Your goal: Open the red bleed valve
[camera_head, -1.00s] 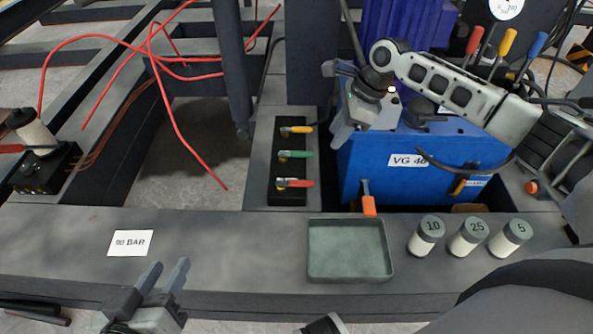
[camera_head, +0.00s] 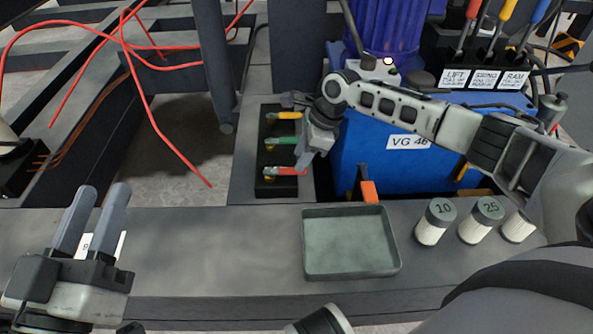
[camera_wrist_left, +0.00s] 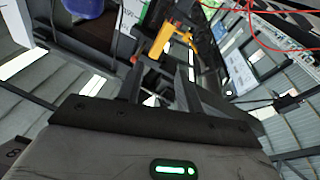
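The red bleed valve (camera_head: 287,171) is the lowest of three coloured handles on a black valve panel (camera_head: 277,188), and its handle lies sideways. The green valve (camera_head: 280,140) and yellow valve (camera_head: 288,115) are above it. My right gripper (camera_head: 303,167) points down with its fingertips at the right end of the red handle. Whether it touches or grips the handle cannot be told. My left gripper (camera_head: 101,190) is at the lower left, far from the valves. Its fingers are apart with nothing between them, also in the left wrist view (camera_wrist_left: 163,80).
A grey tray (camera_head: 304,250) sits on the front ledge, with white filters (camera_head: 432,232) to its right. A blue VG 46 tank (camera_head: 370,150) stands right of the panel, with an orange-handled valve (camera_head: 369,190) in front. Red hoses (camera_head: 140,90) hang at the left.

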